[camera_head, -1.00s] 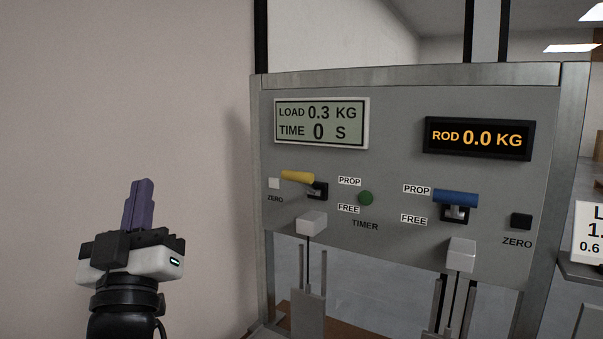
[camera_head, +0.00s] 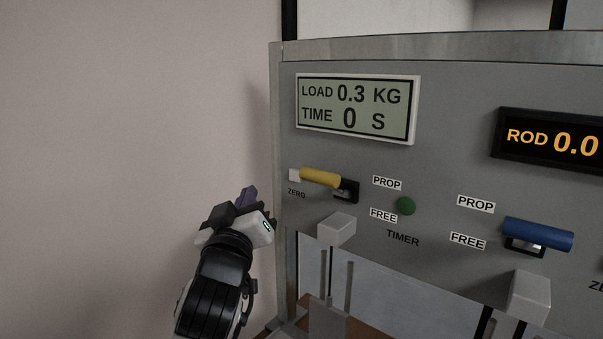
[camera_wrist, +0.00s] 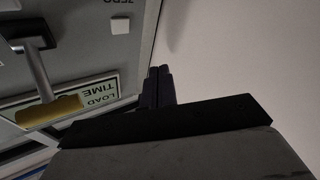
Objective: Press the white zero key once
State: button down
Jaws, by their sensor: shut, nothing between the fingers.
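The white zero key (camera_head: 294,175) is a small square at the left of the grey panel, above a ZERO label. The yellow lever handle beside it partly covers its right side in the head view. The key also shows whole in the wrist view (camera_wrist: 120,25), near the top. My gripper (camera_head: 249,194) is shut and empty, with purple fingers, left of and a little below the key in the head view. In the wrist view its fingertips (camera_wrist: 160,70) are apart from the key. The load display (camera_head: 357,108) reads LOAD 0.3 KG and TIME 0 S.
The yellow lever (camera_head: 320,177) juts out close to the key, its handle toward it. A green timer button (camera_head: 405,205), a blue lever (camera_head: 538,234) and an orange ROD display (camera_head: 550,141) are further right. The pale wall (camera_head: 130,120) lies left of the panel.

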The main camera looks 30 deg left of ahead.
jog(key=p, duration=0.1)
send_near(289, 170)
jog(key=shift+a+x, duration=0.2)
jog(key=shift+x, duration=1.05)
jog(key=shift+a+x, duration=0.15)
jog(key=shift+x, duration=1.1)
jog(key=shift+s+f, duration=0.1)
jog(key=shift+w, duration=0.35)
jog(key=shift+w, duration=0.35)
dwell(0.7)
jog(key=shift+s, duration=0.75)
jog(key=shift+s, duration=0.1)
